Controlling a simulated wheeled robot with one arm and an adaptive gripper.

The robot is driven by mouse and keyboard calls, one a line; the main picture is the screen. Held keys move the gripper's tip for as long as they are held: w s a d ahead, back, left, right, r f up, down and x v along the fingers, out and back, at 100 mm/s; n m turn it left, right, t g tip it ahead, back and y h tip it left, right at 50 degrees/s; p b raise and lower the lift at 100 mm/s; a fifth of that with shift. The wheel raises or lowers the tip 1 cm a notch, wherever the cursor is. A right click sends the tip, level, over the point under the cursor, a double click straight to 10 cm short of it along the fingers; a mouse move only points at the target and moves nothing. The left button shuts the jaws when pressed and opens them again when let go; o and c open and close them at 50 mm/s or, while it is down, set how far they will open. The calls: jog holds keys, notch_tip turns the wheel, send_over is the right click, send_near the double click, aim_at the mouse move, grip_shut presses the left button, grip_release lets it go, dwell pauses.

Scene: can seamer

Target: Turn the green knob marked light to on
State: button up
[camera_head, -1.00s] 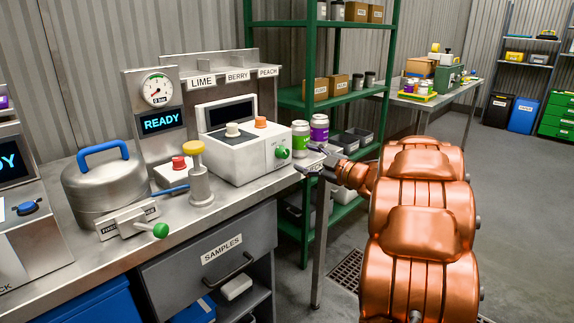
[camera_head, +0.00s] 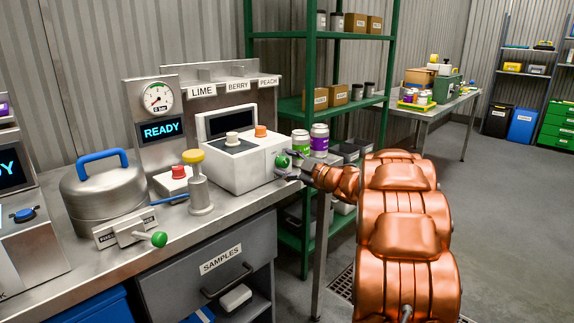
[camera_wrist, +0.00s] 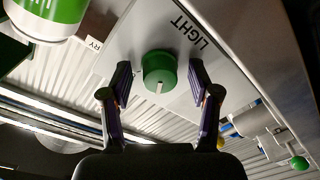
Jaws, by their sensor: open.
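The green knob (camera_wrist: 159,70) sits on the side face of a white box-shaped machine (camera_head: 232,176), with the word LIGHT (camera_wrist: 189,32) printed beside it. A pale pointer line shows on the knob in the wrist view. My gripper (camera_wrist: 160,82) is open, with one finger on each side of the knob and gaps visible between fingers and knob. In the head view my gripper (camera_head: 291,167) is at the machine's right end, and the knob (camera_head: 282,160) is partly covered by it.
A green can (camera_head: 300,143) and a purple can (camera_head: 319,141) stand close behind my gripper. A yellow-topped plunger (camera_head: 199,190) and a lever with a green ball (camera_head: 158,239) stand to the left. A green shelf (camera_head: 311,90) rises behind.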

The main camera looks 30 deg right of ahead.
jog(key=c, duration=1.2)
jog(key=shift+o, duration=0.2)
jog(key=shift+r+p, duration=0.15)
jog(key=shift+p, duration=0.45)
jog(key=m+p, duration=0.1)
jog(key=p, duration=0.2)
jog(key=shift+r+m, duration=0.2)
jog(key=shift+m, duration=0.2)
jog(key=m+p, duration=0.5)
jog(key=p, duration=0.4)
jog(key=m+p, duration=0.3)
jog(key=p, duration=0.1)
jog(key=shift+p, duration=0.4)
jog(key=shift+f+m+t+p, duration=0.25)
jog(key=shift+m+t+p, duration=0.05)
jog(key=shift+m+p, duration=0.9)
jog(key=shift+f, duration=0.1)
